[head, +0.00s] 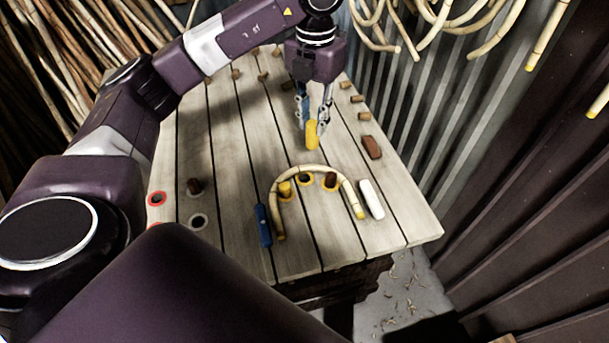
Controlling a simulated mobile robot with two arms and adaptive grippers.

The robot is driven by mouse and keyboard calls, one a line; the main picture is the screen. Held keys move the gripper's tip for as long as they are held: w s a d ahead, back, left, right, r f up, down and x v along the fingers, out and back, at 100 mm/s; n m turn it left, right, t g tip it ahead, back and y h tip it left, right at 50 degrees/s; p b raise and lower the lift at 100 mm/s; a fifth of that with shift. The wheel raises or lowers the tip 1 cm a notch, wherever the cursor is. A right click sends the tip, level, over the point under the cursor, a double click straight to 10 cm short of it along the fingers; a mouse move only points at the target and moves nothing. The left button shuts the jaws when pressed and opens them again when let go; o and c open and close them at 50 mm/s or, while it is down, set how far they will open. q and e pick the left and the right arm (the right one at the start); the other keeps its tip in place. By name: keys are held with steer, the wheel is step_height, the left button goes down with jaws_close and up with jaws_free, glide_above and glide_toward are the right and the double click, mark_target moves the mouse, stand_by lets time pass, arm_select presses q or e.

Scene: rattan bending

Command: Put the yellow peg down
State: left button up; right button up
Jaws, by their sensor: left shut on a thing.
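The yellow peg (311,134) is held roughly upright between the fingertips of my left gripper (314,122), over the far middle part of the wooden table (235,150). I cannot tell whether its lower end touches the planks. Another yellow peg (285,188) stands inside the bent rattan cane (318,168), near its left side. A yellow-ringed hole (306,180) and a brown peg (331,180) are beside it within the curve. My right gripper is not in view.
A blue block (263,225) and a white block (371,199) lie outside the cane. A reddish-brown block (372,147) lies at the right edge. A brown peg (194,186) stands left, near red- and white-ringed holes (198,221). Several small wooden pegs lie farther back. Corrugated walls rise at right.

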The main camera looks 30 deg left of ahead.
arm_select(q)
steer(key=a+n, duration=0.2)
steer(key=n, duration=0.3)
steer(key=n+p, duration=0.1)
steer(key=n, duration=0.4)
glide_above(304, 167)
steer(key=s+d, duration=0.1)
steer(key=s, duration=0.1)
step_height(304, 167, down, 14)
step_height(304, 167, down, 4)
steer(key=shift+d+f+p, duration=0.15)
steer(key=shift+p, duration=0.2)
steer(key=shift+w+f+m, duration=0.15)
steer(key=shift+f+m, duration=0.05)
steer(key=shift+m, duration=0.1)
steer(key=shift+f, duration=0.1)
